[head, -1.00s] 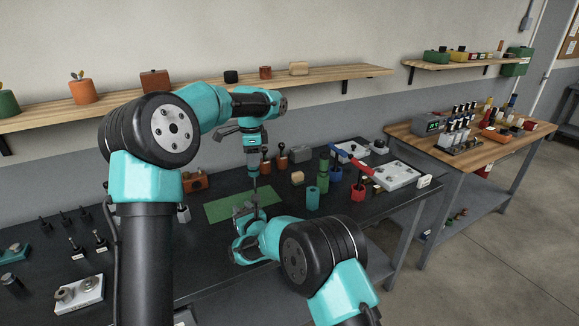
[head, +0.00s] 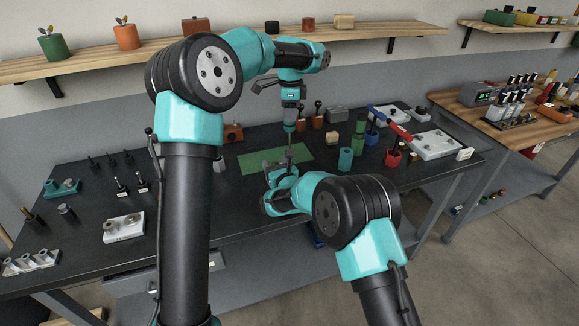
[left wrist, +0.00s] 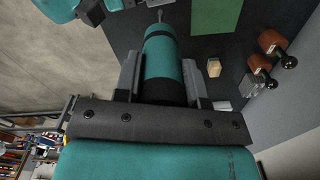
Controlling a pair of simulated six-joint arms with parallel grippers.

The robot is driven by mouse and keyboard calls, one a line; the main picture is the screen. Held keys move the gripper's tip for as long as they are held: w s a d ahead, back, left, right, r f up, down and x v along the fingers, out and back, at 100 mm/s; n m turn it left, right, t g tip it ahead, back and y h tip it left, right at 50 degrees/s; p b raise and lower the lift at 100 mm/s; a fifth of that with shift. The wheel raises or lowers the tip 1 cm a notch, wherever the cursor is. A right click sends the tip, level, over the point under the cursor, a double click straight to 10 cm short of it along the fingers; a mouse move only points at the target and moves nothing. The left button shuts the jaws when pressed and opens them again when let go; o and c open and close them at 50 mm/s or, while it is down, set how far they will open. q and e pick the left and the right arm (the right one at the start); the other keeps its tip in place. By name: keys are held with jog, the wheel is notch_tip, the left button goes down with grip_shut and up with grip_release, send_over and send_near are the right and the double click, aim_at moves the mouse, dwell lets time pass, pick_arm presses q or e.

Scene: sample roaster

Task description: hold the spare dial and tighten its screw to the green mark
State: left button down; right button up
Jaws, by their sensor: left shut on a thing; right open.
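My left gripper (head: 291,86) is shut on a teal and black screwdriver (head: 290,112), whose thin shaft points down above the near part of the table. The screwdriver (left wrist: 164,58) also shows in the left wrist view, between the two dark fingers. My right gripper (head: 282,176) is open, low over the table, just below the screwdriver's tip. Its fingers are small and partly hidden by its own arm, and I cannot tell whether the spare dial is between them. I cannot make out the dial's screw or the green mark.
A green mat (head: 256,161) lies behind my right gripper. A teal cylinder (head: 345,159), a red cup (head: 393,158) and a white plate with knobs (head: 435,145) stand to the right. Another white plate (head: 124,228) lies at the left.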

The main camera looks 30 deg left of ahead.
jog(key=shift+d, duration=0.1)
jog(key=v, duration=1.1)
jog(key=shift+s+d, duration=0.25)
jog(key=shift+s, duration=0.1)
